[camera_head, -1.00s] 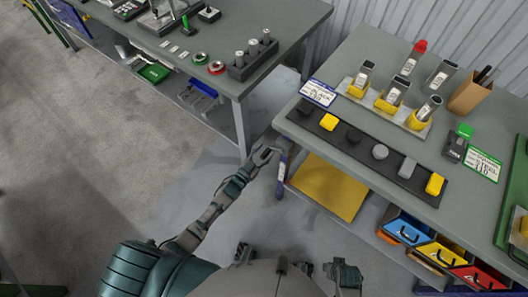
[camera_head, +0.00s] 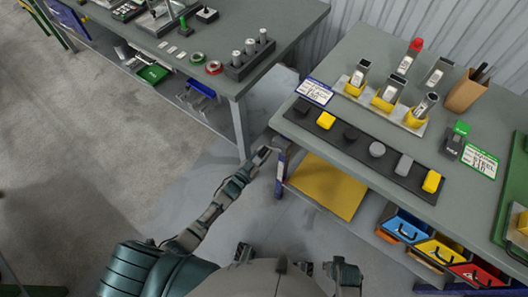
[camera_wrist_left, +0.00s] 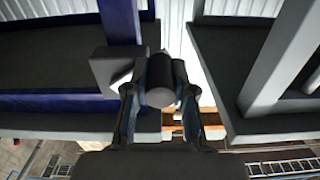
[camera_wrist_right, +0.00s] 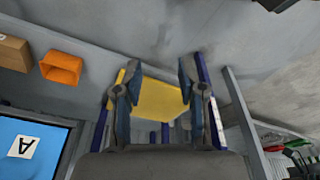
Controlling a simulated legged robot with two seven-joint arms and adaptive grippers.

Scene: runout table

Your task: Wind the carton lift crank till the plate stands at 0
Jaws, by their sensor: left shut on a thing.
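My left gripper (camera_head: 265,152) is at the left front corner of the right-hand bench. In the left wrist view its fingers (camera_wrist_left: 160,98) are shut on the dark cylindrical crank grip (camera_wrist_left: 162,80). A grey block (camera_wrist_left: 108,68) sits beside the grip, near a blue post. A flat yellow plate (camera_head: 328,187) lies below the benchtop. Its height reading cannot be made out. In the right wrist view my right gripper (camera_wrist_right: 160,85) is open and empty, with the yellow plate (camera_wrist_right: 160,102) showing beyond its fingers.
Another bench (camera_head: 215,85) stands at upper left. The floor (camera_head: 120,150) at left is clear.

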